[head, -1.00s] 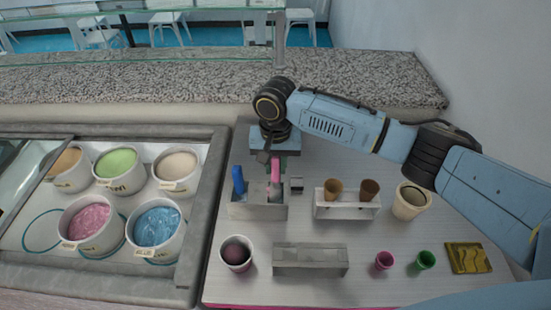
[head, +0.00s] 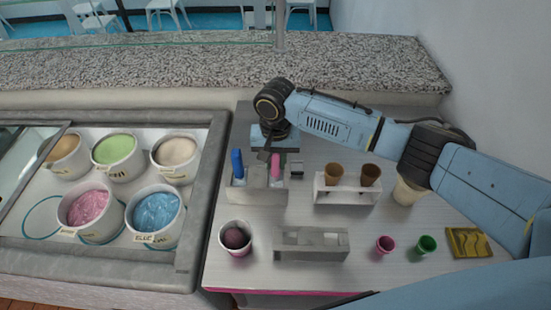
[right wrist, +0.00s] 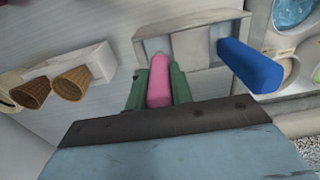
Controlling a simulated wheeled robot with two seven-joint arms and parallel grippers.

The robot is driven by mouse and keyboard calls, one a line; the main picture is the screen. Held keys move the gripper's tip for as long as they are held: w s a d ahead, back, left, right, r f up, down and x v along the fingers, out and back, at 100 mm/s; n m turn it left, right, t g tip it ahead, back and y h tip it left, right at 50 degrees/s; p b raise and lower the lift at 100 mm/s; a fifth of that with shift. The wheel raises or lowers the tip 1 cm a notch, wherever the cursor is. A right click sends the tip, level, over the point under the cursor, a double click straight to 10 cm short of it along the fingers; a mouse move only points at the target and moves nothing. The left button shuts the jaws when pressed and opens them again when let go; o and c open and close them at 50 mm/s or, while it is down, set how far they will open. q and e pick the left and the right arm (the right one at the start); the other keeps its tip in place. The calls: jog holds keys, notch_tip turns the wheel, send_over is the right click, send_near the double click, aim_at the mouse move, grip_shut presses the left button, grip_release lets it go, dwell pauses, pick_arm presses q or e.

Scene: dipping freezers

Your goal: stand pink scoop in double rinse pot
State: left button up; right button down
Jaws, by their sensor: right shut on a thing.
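The double rinse pot (head: 243,197) is a grey two-compartment box at the back left of the counter. A blue-handled scoop (head: 237,162) stands tilted in its left compartment. My right gripper (head: 276,157) is shut on the pink scoop's handle (head: 275,168), at the pot's right compartment. The right wrist view shows the pink handle (right wrist: 159,80) between the green fingers, in line with one compartment of the pot (right wrist: 205,48), with the blue handle (right wrist: 250,66) at the other. The pink scoop's lower end is hidden, so its depth in the pot cannot be told. My left gripper is out of view.
A white rack (head: 345,194) with two cones stands right of the pot. A grey holder (head: 311,244), a tub with a dark ball (head: 235,238), pink (head: 385,245) and green (head: 427,245) cups stand in front. The ice cream freezer (head: 205,200) is at left.

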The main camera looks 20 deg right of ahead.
jog(key=shift+f, duration=0.1)
jog(key=shift+f, duration=0.5)
jog(key=c, duration=1.1)
grip_release()
jog(key=shift+c, duration=0.2)
jog(key=shift+r, duration=0.1)
notch_tip(320, 180, up, 13)
jog(key=shift+r+b, duration=0.15)
jog(key=shift+b, duration=0.4)
